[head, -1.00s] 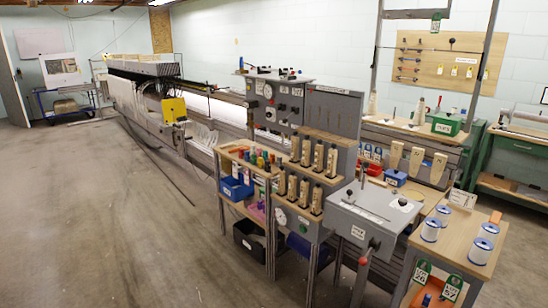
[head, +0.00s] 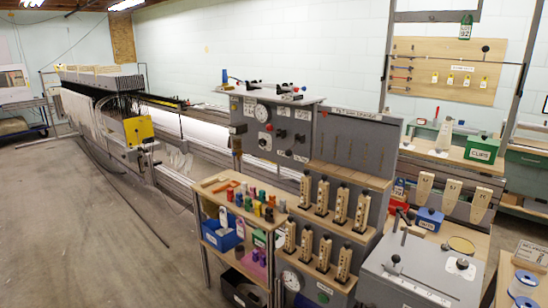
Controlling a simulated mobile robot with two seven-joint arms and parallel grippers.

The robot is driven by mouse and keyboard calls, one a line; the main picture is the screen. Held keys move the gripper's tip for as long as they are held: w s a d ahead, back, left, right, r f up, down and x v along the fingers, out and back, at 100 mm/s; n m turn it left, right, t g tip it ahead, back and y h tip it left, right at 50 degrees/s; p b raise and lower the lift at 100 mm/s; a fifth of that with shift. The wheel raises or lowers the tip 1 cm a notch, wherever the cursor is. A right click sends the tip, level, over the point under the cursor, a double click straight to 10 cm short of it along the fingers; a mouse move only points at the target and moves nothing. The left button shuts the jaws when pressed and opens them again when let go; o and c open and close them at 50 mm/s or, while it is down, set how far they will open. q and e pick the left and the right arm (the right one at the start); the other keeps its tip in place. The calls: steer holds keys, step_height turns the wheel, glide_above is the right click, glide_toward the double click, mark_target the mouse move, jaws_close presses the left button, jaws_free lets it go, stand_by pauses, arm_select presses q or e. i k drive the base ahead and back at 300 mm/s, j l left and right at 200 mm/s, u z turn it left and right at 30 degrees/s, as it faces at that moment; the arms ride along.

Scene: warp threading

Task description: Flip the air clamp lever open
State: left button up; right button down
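Neither of my grippers shows in the head view. I cannot tell for certain which lever belongs to the air clamp. Small levers and fittings with dark and red ends (head: 285,90) sit on top of the grey control panel (head: 240,120), which carries gauges and knobs. A lever with a red end (head: 399,212) stands behind the grey box (head: 420,270) at the front right. The labels by these levers are too small to read.
A wooden shelf cart (head: 205,210) with coloured spools and a blue bin (head: 222,236) stands in front of the panel. Wooden-handled tools (head: 340,205) stand in racks to its right. A long loom with a yellow box (head: 138,130) runs back left. Floor (head: 90,230) is open at left.

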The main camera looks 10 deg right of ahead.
mark_target(289, 153)
steer(key=i+j, duration=0.25)
steer(key=i, duration=0.25)
steer(key=i+j, duration=0.2)
steer(key=i, duration=0.3)
steer(key=i+j, duration=0.25)
steer(key=i, duration=0.25)
steer(key=i+j, duration=0.25)
steer(key=i, duration=0.25)
